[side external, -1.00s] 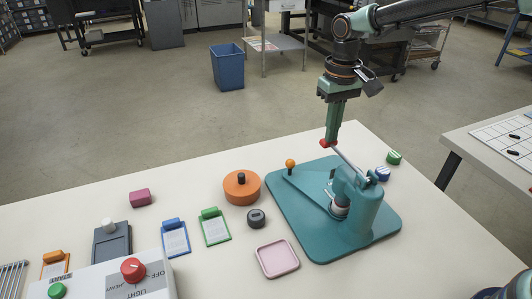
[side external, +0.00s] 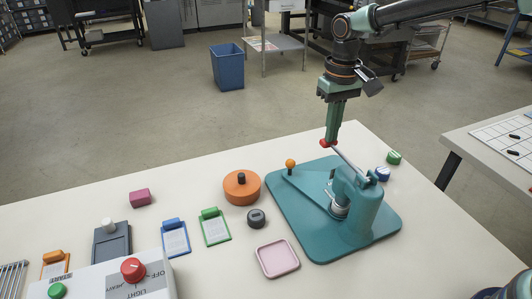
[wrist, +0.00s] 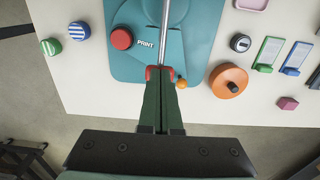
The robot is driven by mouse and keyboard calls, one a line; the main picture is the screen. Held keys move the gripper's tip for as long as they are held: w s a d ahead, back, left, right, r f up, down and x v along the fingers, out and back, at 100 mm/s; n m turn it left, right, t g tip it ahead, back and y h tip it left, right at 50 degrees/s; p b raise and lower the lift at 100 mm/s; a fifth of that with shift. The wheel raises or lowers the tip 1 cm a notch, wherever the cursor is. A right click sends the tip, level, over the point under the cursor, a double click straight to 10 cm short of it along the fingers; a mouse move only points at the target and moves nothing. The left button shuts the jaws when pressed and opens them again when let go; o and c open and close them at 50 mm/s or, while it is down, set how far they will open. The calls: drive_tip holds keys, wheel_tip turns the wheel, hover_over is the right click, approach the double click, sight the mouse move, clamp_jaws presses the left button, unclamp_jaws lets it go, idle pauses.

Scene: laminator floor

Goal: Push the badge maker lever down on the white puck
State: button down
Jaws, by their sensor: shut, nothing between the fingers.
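The teal badge maker (side external: 362,212) stands on its teal base plate (side external: 300,225) at the right of the table. Its silver lever (side external: 348,159) slopes up from the press to a red knob (side external: 324,143). My gripper (side external: 332,140) is shut and empty, pointing down with its tips at the knob. In the wrist view my gripper (wrist: 163,75) covers most of the knob, and red shows at its edges; whether they touch is unclear. The white puck (side external: 340,208) sits low under the press head, partly hidden by it. In the wrist view the puck is hidden.
An orange ball handle (side external: 290,163) stands at the plate's left. A red disc (wrist: 121,39) lies beside a PRINT label. Striped pucks (side external: 393,158) stand right of the press. An orange round container (side external: 242,188), a dark puck (side external: 256,218) and a pink tray (side external: 277,258) lie left.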

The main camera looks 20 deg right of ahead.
wheel_tip(320, 180, up, 9)
drive_tip(key=shift+r, duration=0.15)
idle(1.1)
drive_tip(key=s+d+t, duration=0.2)
drive_tip(key=s+d, duration=0.3)
drive_tip(key=s, duration=0.3)
drive_tip(key=s+d+t, duration=0.3)
drive_tip(key=s+d, duration=0.3)
drive_tip(key=s, duration=0.3)
drive_tip(key=shift+f+t, duration=0.3)
drive_tip(key=shift+f, duration=0.05)
